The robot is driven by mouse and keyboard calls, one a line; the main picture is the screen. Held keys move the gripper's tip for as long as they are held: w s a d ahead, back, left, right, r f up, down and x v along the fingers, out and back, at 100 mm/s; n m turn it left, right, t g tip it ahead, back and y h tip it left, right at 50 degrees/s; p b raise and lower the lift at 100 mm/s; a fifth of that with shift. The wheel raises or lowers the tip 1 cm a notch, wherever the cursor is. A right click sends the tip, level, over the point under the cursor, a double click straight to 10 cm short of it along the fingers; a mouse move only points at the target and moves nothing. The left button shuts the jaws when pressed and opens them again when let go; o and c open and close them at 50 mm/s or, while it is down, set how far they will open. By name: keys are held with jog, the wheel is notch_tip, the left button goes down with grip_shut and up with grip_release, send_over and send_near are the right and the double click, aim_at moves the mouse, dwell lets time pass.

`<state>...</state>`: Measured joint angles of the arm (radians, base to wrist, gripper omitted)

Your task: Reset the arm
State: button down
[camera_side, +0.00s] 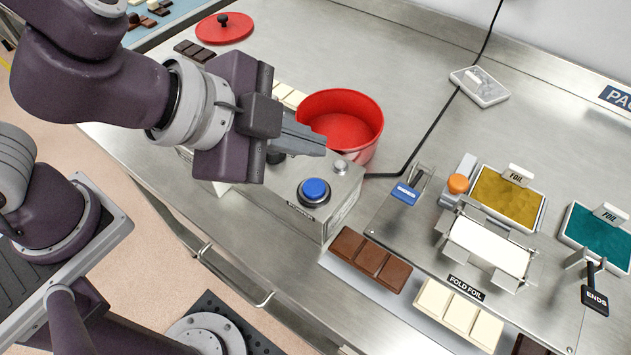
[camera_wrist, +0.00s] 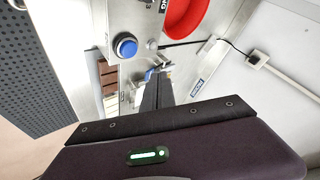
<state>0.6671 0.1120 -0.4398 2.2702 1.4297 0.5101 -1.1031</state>
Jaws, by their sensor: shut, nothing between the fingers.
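My gripper (camera_side: 322,148) is shut and empty. In the side view it hangs over the metal control box, with its fingers pointing right, just left of the red pot. In the wrist view my gripper (camera_wrist: 160,76) shows as dark fingers held together, above the dark bracket. The control box (camera_side: 335,212) carries a blue button (camera_side: 315,189), which also shows in the wrist view (camera_wrist: 126,46). The fingers are apart from the button. Part of the box is hidden behind my arm.
The red pot (camera_side: 343,118) stands behind my fingers. A milk chocolate bar (camera_side: 370,259) and a white bar (camera_side: 458,313) lie at the front edge. The folding fixture (camera_side: 487,245), gold foil (camera_side: 508,197) and teal foil (camera_side: 598,235) stand right. The back counter is mostly clear.

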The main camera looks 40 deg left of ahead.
jog(key=a+r+n+y, duration=0.2)
jog(key=a+n+y, duration=0.1)
jog(key=a, duration=0.5)
jog(key=a+r+n+y, duration=0.2)
jog(key=a+n, duration=0.2)
jog(key=a, duration=0.5)
jog(key=s+a+r+n+g, duration=0.1)
jog(key=s+a+n, duration=0.1)
jog(key=s, duration=0.3)
jog(key=s+a+r+n+g+h, duration=0.1)
jog(key=s+a+n, duration=0.1)
jog(key=s+n, duration=0.2)
jog(key=shift+s+a+n+g, duration=0.4)
jog(key=shift+s, duration=0.45)
